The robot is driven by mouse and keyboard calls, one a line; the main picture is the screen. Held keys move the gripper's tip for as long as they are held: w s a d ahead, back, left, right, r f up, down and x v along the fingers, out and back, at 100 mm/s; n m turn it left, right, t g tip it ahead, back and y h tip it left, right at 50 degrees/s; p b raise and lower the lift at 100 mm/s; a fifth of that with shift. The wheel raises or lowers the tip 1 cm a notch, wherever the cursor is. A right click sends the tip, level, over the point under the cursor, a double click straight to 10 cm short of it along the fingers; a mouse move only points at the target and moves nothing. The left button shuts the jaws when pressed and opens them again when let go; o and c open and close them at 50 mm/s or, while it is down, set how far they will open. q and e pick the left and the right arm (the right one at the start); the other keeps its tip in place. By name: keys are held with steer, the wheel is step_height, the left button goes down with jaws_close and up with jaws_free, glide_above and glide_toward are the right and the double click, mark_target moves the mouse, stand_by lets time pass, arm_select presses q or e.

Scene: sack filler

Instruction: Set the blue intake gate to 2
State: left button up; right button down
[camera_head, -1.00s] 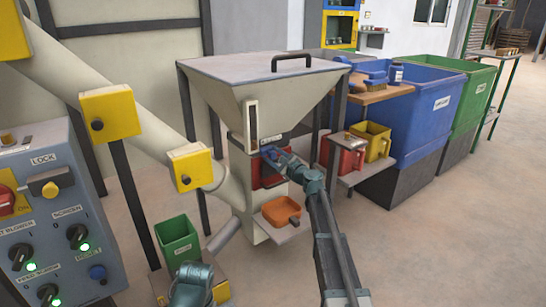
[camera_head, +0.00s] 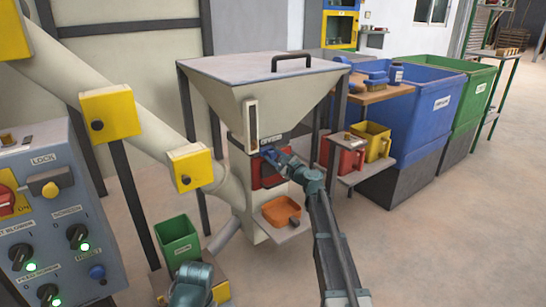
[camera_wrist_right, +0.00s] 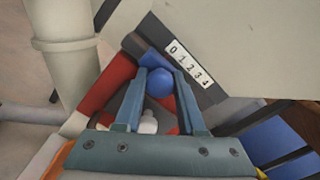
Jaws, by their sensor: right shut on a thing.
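The blue intake gate's round knob (camera_wrist_right: 160,84) sits between the fingers of my right gripper (camera_wrist_right: 163,92) in the right wrist view. The gripper is shut on it. A white scale marked 0 to 4 (camera_wrist_right: 187,63) is just right of the knob. The knob is nearest the 0 and 1 end, but I cannot tell the exact setting. In the head view my right gripper (camera_head: 272,155) reaches the front of the pale hopper (camera_head: 220,95), below its sight slot. The fingers largely hide the knob there.
A control panel (camera_head: 50,215) fills the left. The floor at right is clear.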

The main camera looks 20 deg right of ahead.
stand_by(0.5)
steer(key=d, duration=0.2)
steer(key=w+d, duration=0.1)
steer(key=shift+w+d, duration=0.2)
steer(key=shift+d, duration=0.2)
steer(key=c, duration=0.5)
jaws_free()
steer(key=shift+s, duration=0.1)
steer(key=v, duration=1.3)
steer(key=shift+s, duration=0.3)
steer(key=shift+d, duration=0.1)
